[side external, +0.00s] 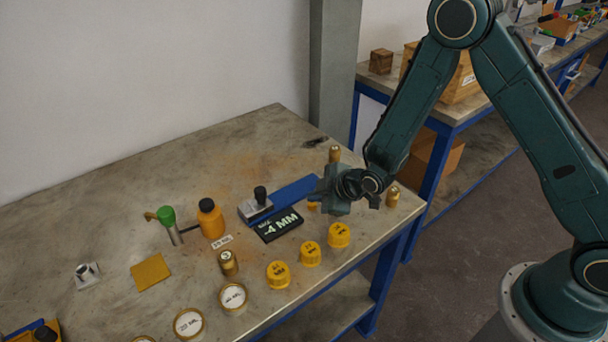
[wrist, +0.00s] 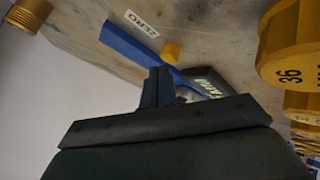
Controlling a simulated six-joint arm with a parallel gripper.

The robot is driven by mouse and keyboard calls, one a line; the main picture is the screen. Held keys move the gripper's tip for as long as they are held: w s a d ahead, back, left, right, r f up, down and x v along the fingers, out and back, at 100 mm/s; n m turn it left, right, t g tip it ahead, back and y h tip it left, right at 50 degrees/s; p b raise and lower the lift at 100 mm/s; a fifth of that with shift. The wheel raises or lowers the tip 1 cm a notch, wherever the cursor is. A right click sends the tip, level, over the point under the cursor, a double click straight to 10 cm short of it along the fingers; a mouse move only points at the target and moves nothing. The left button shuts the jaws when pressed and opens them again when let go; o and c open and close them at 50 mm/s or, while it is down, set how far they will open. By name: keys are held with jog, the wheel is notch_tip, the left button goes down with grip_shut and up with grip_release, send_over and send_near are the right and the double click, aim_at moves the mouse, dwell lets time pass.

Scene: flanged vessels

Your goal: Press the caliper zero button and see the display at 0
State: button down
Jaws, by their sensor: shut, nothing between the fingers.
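The caliper is a long blue bar (side external: 295,194) with a grey sliding block (side external: 255,207) and black knob near its left end. Its black display (side external: 279,224) reads what looks like "-4 MM". My gripper (side external: 328,200) is shut and empty, over the right end of the bar, and hides part of it. A small yellow round button (wrist: 171,52) shows just beyond the fingertips, beside an upside-down label (wrist: 142,23) that seems to read ZERO. I cannot tell whether they touch.
Yellow marked caps (side external: 310,254) stand in a row along the front edge. Brass cylinders (side external: 392,197) stand near the right corner. An orange bottle (side external: 210,219), a green-topped tool (side external: 168,222) and a yellow square (side external: 150,272) lie left. The back of the bench is mostly clear.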

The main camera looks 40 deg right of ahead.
jog(key=shift+f, duration=0.5)
dwell(0.8)
jog(key=shift+r, duration=0.95)
jog(key=shift+r, duration=0.1)
notch_tip(320, 180, up, 5)
jog(key=shift+f, duration=0.1)
dwell(0.8)
dwell(0.6)
